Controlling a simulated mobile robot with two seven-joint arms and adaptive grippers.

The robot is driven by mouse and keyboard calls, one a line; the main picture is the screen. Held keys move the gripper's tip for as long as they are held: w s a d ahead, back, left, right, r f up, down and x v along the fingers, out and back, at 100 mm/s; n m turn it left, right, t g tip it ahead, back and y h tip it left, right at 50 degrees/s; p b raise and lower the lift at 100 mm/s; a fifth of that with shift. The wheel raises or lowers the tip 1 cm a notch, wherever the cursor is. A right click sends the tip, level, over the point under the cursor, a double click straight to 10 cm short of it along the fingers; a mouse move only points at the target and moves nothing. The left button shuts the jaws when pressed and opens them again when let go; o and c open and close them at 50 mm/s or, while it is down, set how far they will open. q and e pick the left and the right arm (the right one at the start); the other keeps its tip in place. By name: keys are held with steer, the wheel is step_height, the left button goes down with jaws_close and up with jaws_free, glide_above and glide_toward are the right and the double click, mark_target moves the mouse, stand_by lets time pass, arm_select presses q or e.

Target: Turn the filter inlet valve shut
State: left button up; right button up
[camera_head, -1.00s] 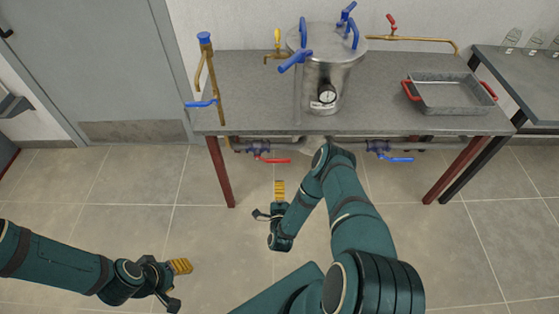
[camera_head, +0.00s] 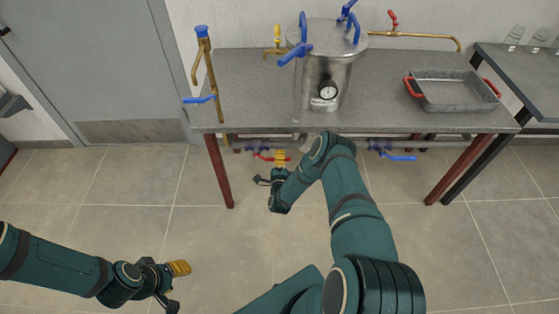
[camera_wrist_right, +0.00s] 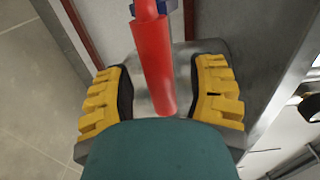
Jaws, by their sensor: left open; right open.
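Under the table, a valve with a red lever handle (camera_head: 265,155) sits on a horizontal pipe, left of centre. A second under-table valve with a blue lever (camera_head: 402,158) sits to its right. I cannot tell from any label which one is the filter inlet valve. My right gripper (camera_head: 279,158) is open at the red lever and partly hides it. In the right wrist view the red lever (camera_wrist_right: 155,65) lies between the two yellow finger pads, with a gap on each side. My left gripper (camera_head: 180,268) is open and empty, low over the floor at the left.
A steel filter vessel (camera_head: 322,75) with blue clamps and a gauge stands on the grey table (camera_head: 245,100). A brass pipe with a blue lever (camera_head: 200,99) stands at the table's left end. A metal tray (camera_head: 450,103) sits at the right. The floor in front is clear.

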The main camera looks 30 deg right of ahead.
jaws_close()
stand_by(0.3)
